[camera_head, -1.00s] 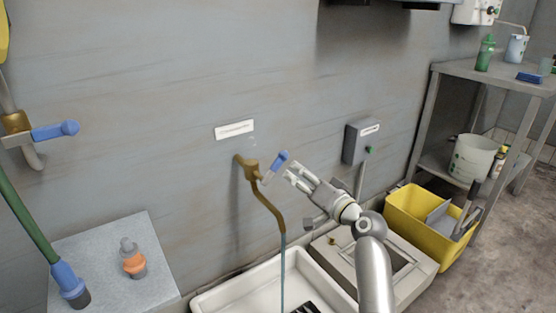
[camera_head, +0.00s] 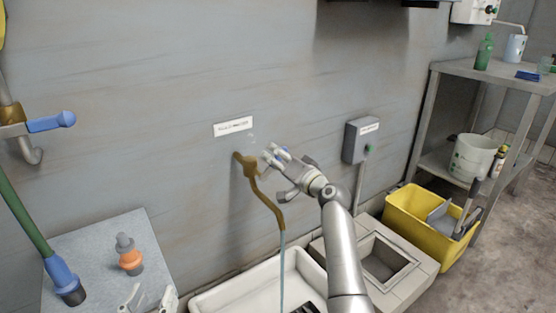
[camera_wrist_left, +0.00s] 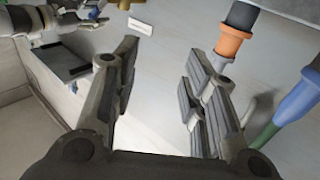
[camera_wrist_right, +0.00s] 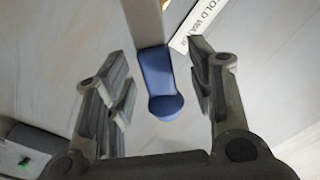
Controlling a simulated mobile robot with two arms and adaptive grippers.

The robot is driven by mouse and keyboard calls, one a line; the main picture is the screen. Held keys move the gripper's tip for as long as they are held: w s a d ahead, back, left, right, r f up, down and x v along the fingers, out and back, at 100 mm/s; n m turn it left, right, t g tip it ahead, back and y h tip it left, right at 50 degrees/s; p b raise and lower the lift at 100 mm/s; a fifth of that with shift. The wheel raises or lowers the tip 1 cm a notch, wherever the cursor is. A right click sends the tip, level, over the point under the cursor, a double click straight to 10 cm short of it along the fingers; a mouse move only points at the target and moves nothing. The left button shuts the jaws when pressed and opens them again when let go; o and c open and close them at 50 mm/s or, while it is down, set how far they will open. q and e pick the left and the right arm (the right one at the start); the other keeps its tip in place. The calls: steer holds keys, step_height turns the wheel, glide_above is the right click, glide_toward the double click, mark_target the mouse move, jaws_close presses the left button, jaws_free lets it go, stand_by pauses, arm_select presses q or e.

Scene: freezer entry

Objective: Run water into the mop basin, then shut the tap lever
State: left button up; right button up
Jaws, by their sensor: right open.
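The brass tap (camera_head: 255,180) is on the wall, and a thin stream of water (camera_head: 282,262) runs from its spout into the white mop basin (camera_head: 230,299). The blue tap lever (camera_wrist_right: 160,85) lies between the spread fingers of my right gripper (camera_wrist_right: 155,60); I cannot tell whether either finger touches it. In the head view my right gripper (camera_head: 276,172) is at the tap and mostly hides the lever. My left gripper (camera_head: 150,300) is open and empty at the bottom edge; its spread fingers show in the left wrist view (camera_wrist_left: 160,70).
A grey ledge (camera_head: 90,250) at left holds an orange and grey fitting (camera_head: 130,258) and a blue hose end (camera_head: 66,280). Another blue lever (camera_head: 50,122) is at far left. A grey box (camera_head: 360,140), yellow bucket (camera_head: 415,225) and steel shelf (camera_head: 445,68) stand right.

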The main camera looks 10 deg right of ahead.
steer(key=shift+c, duration=0.2)
jaws_close()
arm_select(q)
steer(key=s+a+f+g+y+p, duration=0.1)
steer(key=f+g, duration=0.2)
steer(key=f, duration=0.1)
steer(key=s+a+f+g+p, duration=0.1)
steer(key=s+f+g, duration=0.1)
steer(key=f, duration=0.3)
steer(key=shift+s+a+f+g+y, duration=0.15)
steer(key=shift+s+f+g+y, duration=0.1)
steer(key=shift+g+y, duration=0.2)
arm_select(e)
steer(key=shift+w+d+f+m, duration=0.1)
steer(key=shift+d+f+m, duration=0.2)
steer(key=shift+f+m, duration=0.85)
steer(key=shift+w+d+f+m, duration=0.15)
steer(key=shift+d+f+m, duration=0.2)
steer(key=shift+m, duration=1.5)
steer(key=shift+w+d+f+m, duration=0.1)
steer(key=shift+d+f+m, duration=0.15)
steer(key=shift+f+m, duration=0.95)
steer(key=shift+r+m, duration=0.25)
steer(key=shift+m, duration=0.15)
steer(key=shift+o, duration=0.2)
jaws_free()
